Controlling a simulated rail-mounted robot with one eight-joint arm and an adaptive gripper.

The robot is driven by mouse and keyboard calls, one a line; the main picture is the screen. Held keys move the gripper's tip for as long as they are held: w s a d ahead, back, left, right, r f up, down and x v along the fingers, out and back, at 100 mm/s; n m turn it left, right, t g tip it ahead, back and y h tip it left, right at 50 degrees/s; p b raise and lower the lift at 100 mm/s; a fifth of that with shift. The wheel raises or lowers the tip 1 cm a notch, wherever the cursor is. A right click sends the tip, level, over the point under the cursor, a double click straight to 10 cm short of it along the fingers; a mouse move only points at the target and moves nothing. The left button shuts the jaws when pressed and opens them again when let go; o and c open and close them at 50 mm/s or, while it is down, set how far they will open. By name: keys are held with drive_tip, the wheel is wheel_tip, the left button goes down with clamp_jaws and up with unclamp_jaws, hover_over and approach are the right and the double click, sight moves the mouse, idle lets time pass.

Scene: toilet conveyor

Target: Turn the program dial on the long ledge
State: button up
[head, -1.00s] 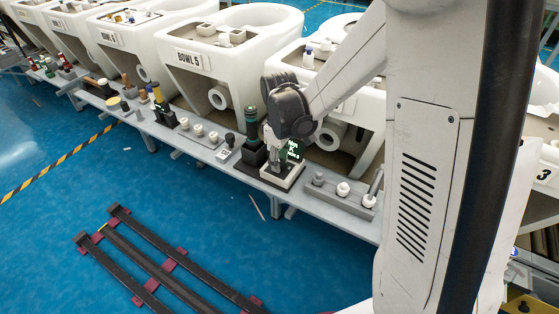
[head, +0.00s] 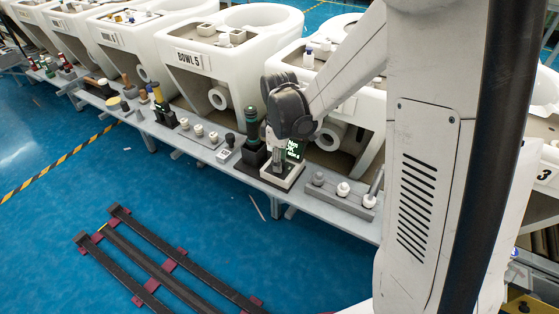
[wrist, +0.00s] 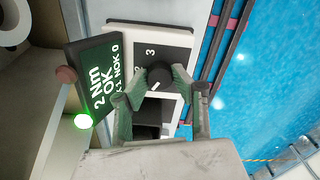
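The program dial (wrist: 159,72) is a dark round knob with a white pointer mark. It sits on a black and white plate (wrist: 183,38) marked with numerals, of which 2 and 3 are readable. In the wrist view, the two fingers of my gripper (wrist: 160,81) lie on either side of the dial, their tips against it. The pointer slants toward the lower left of the picture. In the head view, my gripper (head: 277,160) points down at the dial's box (head: 284,183) on the long ledge (head: 229,167), and the dial itself is hidden.
A small lit screen (wrist: 100,75) reading "2 Nm OK" stands close beside the dial, with a glowing green light (wrist: 83,121). A dark green bottle-shaped tool (head: 251,128) stands left of my gripper. A grey block with white knobs (head: 342,190) lies to the right.

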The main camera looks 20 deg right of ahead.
drive_tip(key=o, duration=0.4)
drive_tip(key=shift+r, duration=0.1)
wheel_tip(320, 180, up, 12)
idle(0.5)
idle(0.3)
drive_tip(key=s+r+m+t+p, duration=0.7)
drive_tip(key=s+r+m+p, duration=0.4)
drive_tip(key=s+r, duration=0.6)
drive_tip(key=shift+s, duration=1.1)
